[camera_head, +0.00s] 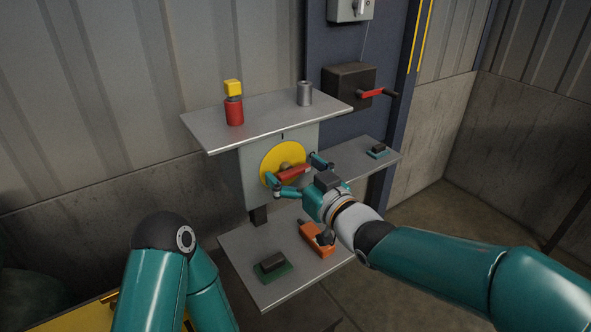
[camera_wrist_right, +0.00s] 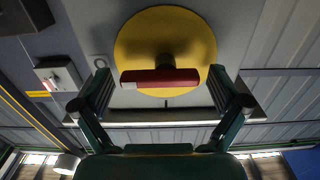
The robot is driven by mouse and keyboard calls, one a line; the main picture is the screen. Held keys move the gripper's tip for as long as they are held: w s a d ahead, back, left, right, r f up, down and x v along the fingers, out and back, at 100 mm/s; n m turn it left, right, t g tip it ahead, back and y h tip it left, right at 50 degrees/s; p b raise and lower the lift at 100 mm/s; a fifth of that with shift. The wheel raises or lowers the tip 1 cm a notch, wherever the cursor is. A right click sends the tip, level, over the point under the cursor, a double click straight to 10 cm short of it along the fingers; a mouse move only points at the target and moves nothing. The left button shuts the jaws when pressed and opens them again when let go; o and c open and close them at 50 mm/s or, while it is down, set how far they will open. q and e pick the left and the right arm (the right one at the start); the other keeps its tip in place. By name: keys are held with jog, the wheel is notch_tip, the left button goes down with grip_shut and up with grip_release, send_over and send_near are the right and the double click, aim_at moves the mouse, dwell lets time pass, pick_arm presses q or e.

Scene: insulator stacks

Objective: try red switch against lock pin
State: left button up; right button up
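The red switch is a red bar handle (camera_head: 293,173) on a round yellow plate (camera_head: 270,161), fixed to a grey panel under the upper shelf. In the head view the bar is tilted, its right end higher. My right gripper (camera_head: 297,176) is at the switch, fingers open on either side of the bar. In the right wrist view the red bar (camera_wrist_right: 160,78) lies between the spread fingers (camera_wrist_right: 160,95), with a gap at each end. I cannot make out a lock pin for certain. My left arm shows at lower left; its gripper is out of view.
The lower shelf (camera_head: 285,284) holds an orange tool (camera_head: 317,240) and a green-based block (camera_head: 272,268). A dark box (camera_head: 348,83) with a red-marked lever is at upper right.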

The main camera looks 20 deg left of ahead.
jog(key=c, duration=1)
jog(key=shift+o, duration=0.2)
jog(key=shift+f+n+b, duration=0.1)
jog(key=shift+n+b, duration=0.6)
jog(key=shift+b, duration=0.55)
jog(key=o, duration=1.2)
jog(key=shift+c, duration=0.2)
jog(key=shift+s, duration=0.1)
jog(key=v, duration=1.2)
